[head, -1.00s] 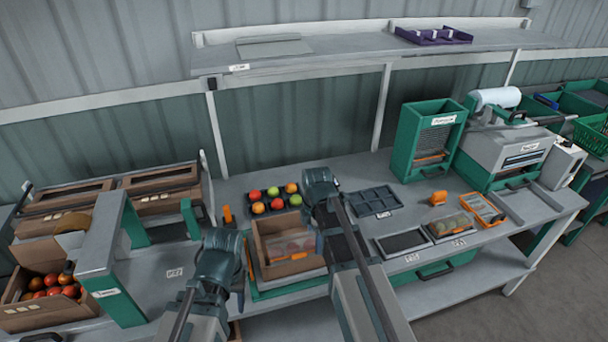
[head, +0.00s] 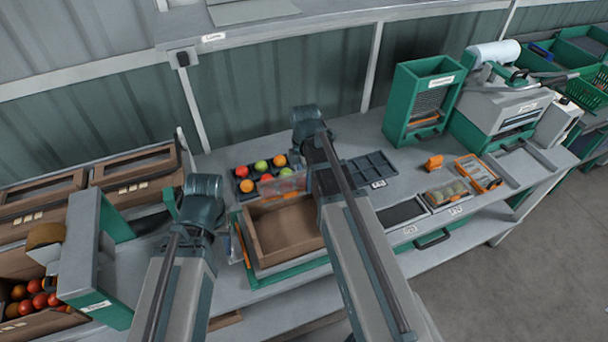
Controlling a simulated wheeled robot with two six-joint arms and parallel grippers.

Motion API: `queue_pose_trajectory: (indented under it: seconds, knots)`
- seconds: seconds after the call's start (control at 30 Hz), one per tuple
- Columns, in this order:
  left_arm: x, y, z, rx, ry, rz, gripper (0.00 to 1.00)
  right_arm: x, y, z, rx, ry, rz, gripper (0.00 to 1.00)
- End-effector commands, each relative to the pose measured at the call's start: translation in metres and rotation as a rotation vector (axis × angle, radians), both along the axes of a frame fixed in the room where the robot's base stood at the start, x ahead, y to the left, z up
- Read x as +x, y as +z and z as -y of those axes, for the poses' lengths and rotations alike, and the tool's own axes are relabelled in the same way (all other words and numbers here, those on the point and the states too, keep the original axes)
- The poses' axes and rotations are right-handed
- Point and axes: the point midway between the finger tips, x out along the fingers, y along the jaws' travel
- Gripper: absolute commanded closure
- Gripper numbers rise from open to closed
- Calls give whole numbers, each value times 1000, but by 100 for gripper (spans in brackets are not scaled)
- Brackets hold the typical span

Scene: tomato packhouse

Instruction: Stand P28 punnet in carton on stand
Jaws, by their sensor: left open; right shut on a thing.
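The open brown carton (head: 285,233) sits on the green stand (head: 290,271) at the bench front; its visible floor is bare. A clear punnet with reddish contents (head: 287,184) shows at the carton's back edge, partly behind my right arm. My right gripper (head: 310,160) is shut on this punnet; its fingertips are mostly hidden by the arm. I cannot read a P28 label. My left gripper (head: 203,210) is open and empty, left of the carton, its fingers hard to see.
A dark tray of red, green and orange tomatoes (head: 240,171) lies behind the carton. An empty dark compartment tray (head: 371,168) is right of my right gripper. Another filled punnet (head: 446,192) lies farther right, beside an orange-framed device (head: 478,173). A green dispenser (head: 422,98) stands behind.

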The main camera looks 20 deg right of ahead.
Motion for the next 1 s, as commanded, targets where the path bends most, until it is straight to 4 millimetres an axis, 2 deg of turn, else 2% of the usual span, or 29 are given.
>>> queue_pose_trajectory:
  seconds: [1.0]
  knots:
    - [0,-93,0,1,0,0,50,0,-93,0,0,0,0,79]
